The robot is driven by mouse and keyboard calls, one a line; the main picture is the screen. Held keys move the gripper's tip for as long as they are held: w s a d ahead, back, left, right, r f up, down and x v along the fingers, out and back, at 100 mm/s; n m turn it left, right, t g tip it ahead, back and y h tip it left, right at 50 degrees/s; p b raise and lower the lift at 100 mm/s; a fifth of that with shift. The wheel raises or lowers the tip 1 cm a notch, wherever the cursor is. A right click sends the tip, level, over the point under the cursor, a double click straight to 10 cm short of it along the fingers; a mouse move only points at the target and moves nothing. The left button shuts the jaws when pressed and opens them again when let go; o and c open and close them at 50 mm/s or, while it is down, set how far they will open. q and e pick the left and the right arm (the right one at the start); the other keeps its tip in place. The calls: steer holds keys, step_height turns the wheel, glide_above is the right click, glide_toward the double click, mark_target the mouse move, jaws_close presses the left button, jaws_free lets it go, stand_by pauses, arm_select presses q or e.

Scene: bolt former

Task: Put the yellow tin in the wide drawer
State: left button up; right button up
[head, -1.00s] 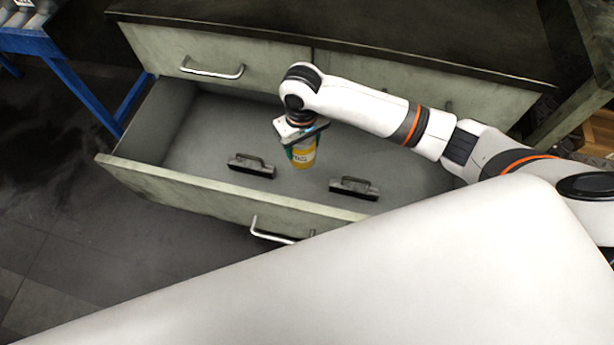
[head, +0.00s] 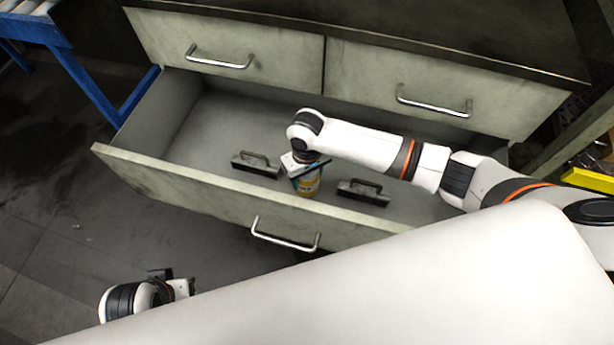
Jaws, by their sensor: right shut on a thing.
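The wide drawer (head: 180,187) is pulled open below two shut upper drawers. The yellow tin (head: 309,186) is inside it, between two dark handled blocks, near the front wall. My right gripper (head: 305,172) is over the tin and shut on it, hiding its upper part. I cannot tell whether the tin touches the drawer floor. My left gripper (head: 180,288) shows at the lower left, outside the drawer and above the floor; its fingers are too unclear to read.
One dark handled block (head: 257,165) lies left of the tin and another (head: 363,192) lies right of it in the drawer. The left part of the drawer floor is bare. A blue-framed stand (head: 75,75) is at the upper left.

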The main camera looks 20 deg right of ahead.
steer(key=shift+f, duration=0.25)
arm_select(q)
steer(key=shift+s+r, duration=0.1)
steer(key=shift+r, duration=0.25)
arm_select(e)
steer(key=o, duration=1.1)
steer(key=shift+f, duration=0.1)
arm_select(q)
steer(key=shift+f, duration=0.1)
arm_select(e)
steer(key=shift+r, duration=0.45)
step_height(320, 180, up, 11)
steer(key=p, duration=0.3)
steer(key=shift+f+p, duration=0.2)
steer(key=shift+p, duration=0.15)
arm_select(q)
step_height(320, 180, down, 13)
steer(key=shift+g, duration=0.4)
arm_select(e)
steer(key=shift+r, duration=0.4)
